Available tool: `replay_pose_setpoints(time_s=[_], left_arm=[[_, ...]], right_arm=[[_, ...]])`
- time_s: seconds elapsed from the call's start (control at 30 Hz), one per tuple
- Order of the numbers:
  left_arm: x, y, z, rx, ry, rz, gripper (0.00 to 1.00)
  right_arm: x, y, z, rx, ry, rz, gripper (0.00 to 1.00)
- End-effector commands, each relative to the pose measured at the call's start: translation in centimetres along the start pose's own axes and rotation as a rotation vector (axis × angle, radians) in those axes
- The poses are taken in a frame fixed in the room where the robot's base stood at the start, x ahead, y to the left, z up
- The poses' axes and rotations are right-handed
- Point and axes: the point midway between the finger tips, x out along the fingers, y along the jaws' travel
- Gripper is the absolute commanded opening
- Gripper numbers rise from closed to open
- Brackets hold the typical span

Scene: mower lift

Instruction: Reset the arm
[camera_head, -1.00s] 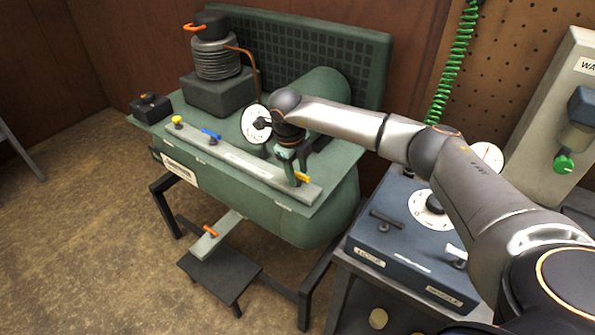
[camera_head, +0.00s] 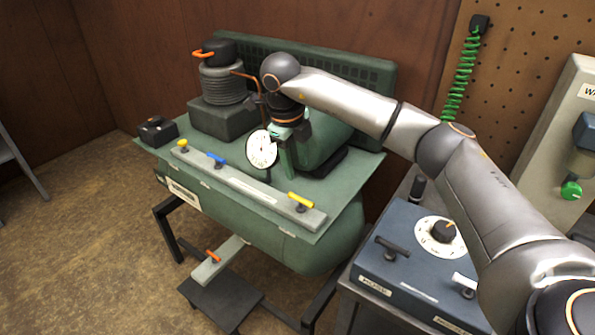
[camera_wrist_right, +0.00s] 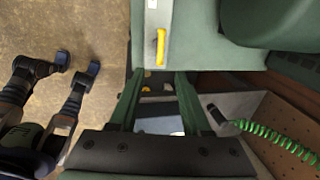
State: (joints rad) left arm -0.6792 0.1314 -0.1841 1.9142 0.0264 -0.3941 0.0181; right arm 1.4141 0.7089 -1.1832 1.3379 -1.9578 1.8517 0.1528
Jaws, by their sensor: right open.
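My right arm (camera_head: 480,195) reaches in from the right over the green compressor tank (camera_head: 290,240). My right gripper (camera_head: 293,168) hangs above the tank's top plate, behind the grey valve strip (camera_head: 245,190) and beside the white gauge (camera_head: 261,150). In the right wrist view its two green fingers (camera_wrist_right: 159,76) are apart with nothing between them. The yellow lever (camera_head: 301,201) at the strip's right end is clear of the gripper; it also shows in the right wrist view (camera_wrist_right: 161,47). My left gripper is not seen in the head view.
A blue and a yellow lever sit further left on the strip. A ribbed grey cylinder (camera_head: 222,85) with an orange handle stands at the back left. A blue control box (camera_head: 405,270) with a dial stands at right. A green coiled hose (camera_head: 459,80) hangs on the pegboard.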

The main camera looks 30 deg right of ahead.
Motion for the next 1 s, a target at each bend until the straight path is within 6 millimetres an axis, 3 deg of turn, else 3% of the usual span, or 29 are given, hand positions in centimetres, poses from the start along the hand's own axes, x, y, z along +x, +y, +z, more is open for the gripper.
replay_pose_setpoints(time_s=[0.47, 0.6, 0.67, 0.77, 0.9, 1.0], left_arm=[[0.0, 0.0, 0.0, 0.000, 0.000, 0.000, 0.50], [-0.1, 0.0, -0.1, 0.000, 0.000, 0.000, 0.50], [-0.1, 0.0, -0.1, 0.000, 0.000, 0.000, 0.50], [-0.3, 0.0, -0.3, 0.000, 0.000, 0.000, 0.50], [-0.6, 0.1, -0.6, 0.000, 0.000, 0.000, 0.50], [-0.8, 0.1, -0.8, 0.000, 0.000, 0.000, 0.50]], right_arm=[[0.0, 0.0, 0.0, 0.000, 0.000, 0.000, 0.48], [0.8, 1.6, 0.4, -0.025, -0.012, 0.045, 0.48], [1.8, 3.6, 0.8, -0.053, -0.030, 0.106, 0.48], [3.8, 9.4, 1.8, -0.115, -0.081, 0.280, 0.48], [5.1, 20.1, 2.3, -0.159, -0.177, 0.642, 0.48], [4.0, 27.1, 2.1, -0.124, -0.246, 0.930, 0.48]])
